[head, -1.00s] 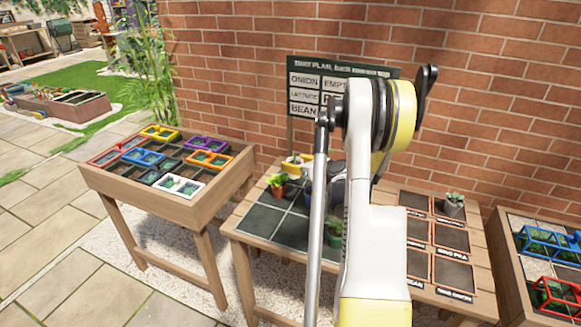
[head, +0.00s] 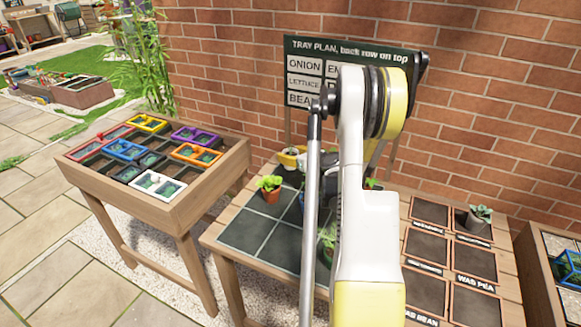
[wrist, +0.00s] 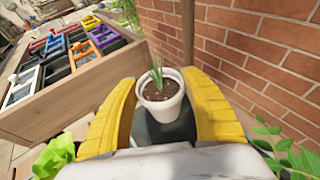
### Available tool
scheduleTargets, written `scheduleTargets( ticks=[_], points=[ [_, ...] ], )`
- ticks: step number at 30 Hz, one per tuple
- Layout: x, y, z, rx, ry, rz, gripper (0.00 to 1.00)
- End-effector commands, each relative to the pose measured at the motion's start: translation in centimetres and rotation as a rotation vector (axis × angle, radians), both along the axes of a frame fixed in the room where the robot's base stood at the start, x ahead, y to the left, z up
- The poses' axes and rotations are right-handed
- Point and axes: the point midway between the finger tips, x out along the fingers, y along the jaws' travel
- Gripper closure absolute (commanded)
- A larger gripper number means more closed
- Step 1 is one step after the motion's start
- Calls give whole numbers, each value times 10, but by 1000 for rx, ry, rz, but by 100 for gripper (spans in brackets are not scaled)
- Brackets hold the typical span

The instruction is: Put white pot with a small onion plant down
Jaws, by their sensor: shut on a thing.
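The white pot (wrist: 163,108) holds dark soil and a small onion plant (wrist: 156,75) with thin green leaves. My gripper (wrist: 160,88) is shut on it, a yellow finger on each side. In the head view the pot (head: 289,151) is small and partly hidden by a yellow finger, at the back left of the dark tray (head: 243,234). The pot looks upright. I cannot tell whether its base touches the tray. The plan board (head: 303,65) behind reads ONION at its top left; my arm hides its right part.
Other plants are partly hidden by my arm. A brick wall (head: 480,80) rises behind. A grey pot (head: 477,220) stands on the right-hand squares.

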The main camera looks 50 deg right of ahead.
Motion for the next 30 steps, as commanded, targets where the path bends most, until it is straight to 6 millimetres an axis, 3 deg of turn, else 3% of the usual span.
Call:
scheduleTargets(
  ticks=[7,18,19,21,30],
  points=[
    [0,0,-35,0,0,0,79],
    [0,0,-37,0,0,0,79],
    [0,0,-37,0,0,0,40],
    [0,0,-37,0,0,0,23],
    [0,0,-36,0,0,0,23]
  ],
)
